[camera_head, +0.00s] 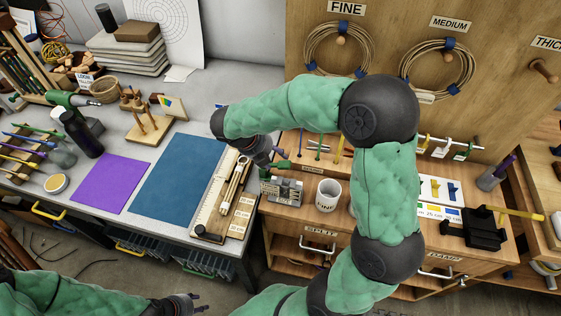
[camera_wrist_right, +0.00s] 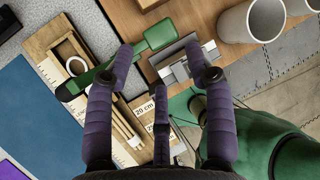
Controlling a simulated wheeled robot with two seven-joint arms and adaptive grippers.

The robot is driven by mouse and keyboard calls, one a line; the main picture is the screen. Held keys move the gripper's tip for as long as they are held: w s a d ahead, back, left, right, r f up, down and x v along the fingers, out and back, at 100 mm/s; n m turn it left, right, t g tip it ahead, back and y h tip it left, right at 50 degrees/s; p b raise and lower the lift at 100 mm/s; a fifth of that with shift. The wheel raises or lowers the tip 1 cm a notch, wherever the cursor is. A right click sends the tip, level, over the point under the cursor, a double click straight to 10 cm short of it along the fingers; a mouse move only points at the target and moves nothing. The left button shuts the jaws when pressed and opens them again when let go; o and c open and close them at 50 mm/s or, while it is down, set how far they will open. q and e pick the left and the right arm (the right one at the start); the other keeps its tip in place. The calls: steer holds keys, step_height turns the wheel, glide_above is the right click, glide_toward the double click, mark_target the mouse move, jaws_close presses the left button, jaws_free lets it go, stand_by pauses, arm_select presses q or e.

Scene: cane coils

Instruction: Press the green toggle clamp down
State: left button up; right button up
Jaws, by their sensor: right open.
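The green toggle clamp (camera_wrist_right: 160,34) shows in the right wrist view as a green paddle-like end and a long green bar (camera_wrist_right: 98,76) slanting down left over the wooden measuring tray. In the head view only a small green part (camera_head: 282,165) shows by my gripper. My left gripper (camera_head: 198,303) is low in the head view, fingers apart and empty, far from the clamp.
A grey metal block (camera_head: 281,190) and a white mug (camera_head: 328,194) stand close to the clamp on the wooden bench. The wooden measuring tray (camera_head: 210,222) holds cane pieces. Cane coils (camera_head: 338,48) hang on the board behind. The blue mat (camera_head: 178,178) is clear.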

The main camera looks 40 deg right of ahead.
mark_target(284, 163)
steer(key=b+x, duration=0.2)
steer(key=x, duration=0.5)
steer(key=shift+d+f, duration=0.2)
steer(key=shift+f, duration=0.15)
steer(key=shift+r, duration=0.1)
jaws_close()
